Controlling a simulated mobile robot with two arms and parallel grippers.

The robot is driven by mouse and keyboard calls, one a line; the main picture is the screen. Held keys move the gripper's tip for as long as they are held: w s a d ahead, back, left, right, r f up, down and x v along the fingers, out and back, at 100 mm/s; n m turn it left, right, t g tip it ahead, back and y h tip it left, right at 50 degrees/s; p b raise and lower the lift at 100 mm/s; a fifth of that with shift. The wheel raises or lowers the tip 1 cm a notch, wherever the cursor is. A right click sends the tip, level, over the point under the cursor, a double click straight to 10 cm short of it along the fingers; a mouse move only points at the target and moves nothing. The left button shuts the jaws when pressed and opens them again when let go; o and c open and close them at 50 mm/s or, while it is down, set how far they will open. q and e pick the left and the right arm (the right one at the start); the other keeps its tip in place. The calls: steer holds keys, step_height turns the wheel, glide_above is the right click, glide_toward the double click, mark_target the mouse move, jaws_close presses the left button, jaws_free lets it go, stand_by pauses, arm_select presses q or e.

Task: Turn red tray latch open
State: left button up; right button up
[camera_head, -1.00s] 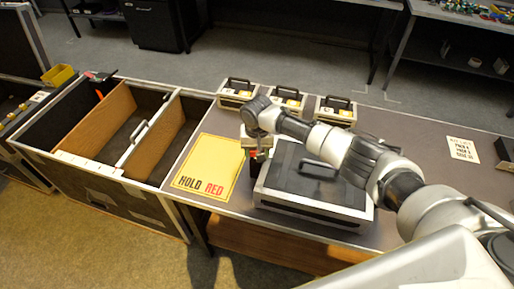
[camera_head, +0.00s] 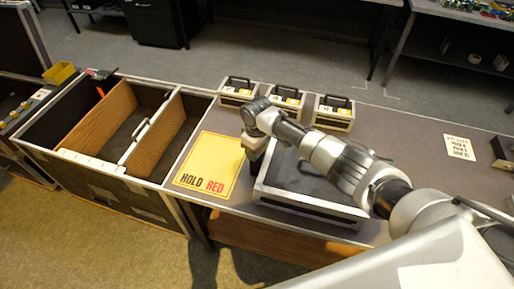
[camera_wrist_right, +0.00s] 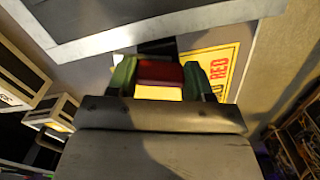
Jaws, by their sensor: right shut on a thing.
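The dark tray case (camera_head: 300,180) with a silver frame sits on the bench, partly covered by my right arm. My right gripper (camera_head: 254,165) points down at the case's left side in the head view. In the right wrist view, the fingers of my right gripper (camera_wrist_right: 158,76) have green sides and are shut on the red latch (camera_wrist_right: 160,73). The case's silver edge (camera_wrist_right: 180,28) runs just beyond it. In the head view the latch is hidden behind the gripper. My left gripper is not in view.
A yellow HOLD RED card (camera_head: 210,165) lies left of the case. Several small cases, including one (camera_head: 287,100), stand along the bench's back. An open crate with wooden dividers (camera_head: 105,120) stands at the left. A white note (camera_head: 459,147) lies at the right.

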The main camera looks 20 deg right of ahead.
steer(key=shift+r+n, duration=0.15)
steer(key=shift+n, duration=1.65)
steer(key=o, duration=0.9)
steer(key=shift+o, duration=0.2)
step_height(320, 180, up, 11)
steer(key=b, duration=0.1)
steer(key=shift+f, duration=0.2)
